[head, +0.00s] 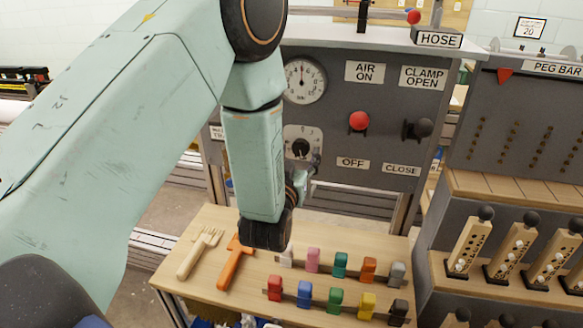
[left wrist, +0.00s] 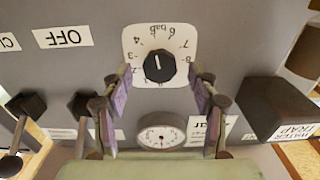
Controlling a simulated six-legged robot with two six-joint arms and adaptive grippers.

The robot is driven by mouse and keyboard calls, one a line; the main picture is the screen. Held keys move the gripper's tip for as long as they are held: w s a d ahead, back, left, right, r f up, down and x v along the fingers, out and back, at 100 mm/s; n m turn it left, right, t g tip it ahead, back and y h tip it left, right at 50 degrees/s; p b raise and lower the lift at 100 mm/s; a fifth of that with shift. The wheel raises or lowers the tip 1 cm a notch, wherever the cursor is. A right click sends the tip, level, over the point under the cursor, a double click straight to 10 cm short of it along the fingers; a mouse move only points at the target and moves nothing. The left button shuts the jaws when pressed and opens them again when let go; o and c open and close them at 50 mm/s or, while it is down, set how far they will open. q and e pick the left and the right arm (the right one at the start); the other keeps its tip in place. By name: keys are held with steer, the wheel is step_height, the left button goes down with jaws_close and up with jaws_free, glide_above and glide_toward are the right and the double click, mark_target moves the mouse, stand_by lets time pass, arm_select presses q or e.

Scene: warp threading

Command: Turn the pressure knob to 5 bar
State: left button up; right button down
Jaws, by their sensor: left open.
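The pressure knob (head: 300,148) is a small black knob on a white dial plate on the grey panel, below a round gauge (head: 303,80). The left wrist view shows the knob (left wrist: 158,66) upside down, with a pale pointer line and numbers around it too small to read surely. My left gripper (left wrist: 161,78) is open, with one finger on each side of the knob and visible gaps between. In the head view my left gripper (head: 304,174) is partly hidden behind its wrist, just below the dial. My right gripper is not in view.
A red-knobbed lever (head: 359,121) and a black-knobbed lever (head: 418,129) are to the right on the panel. Below, a wooden table (head: 200,250) holds a fork-like tool (head: 200,253), an orange tool (head: 235,262) and coloured clips. A dark water trap box (left wrist: 282,105) projects beside the dial.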

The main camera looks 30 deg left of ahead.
arm_select(q)
steer(key=v, duration=1.1)
steer(key=shift+s, duration=0.15)
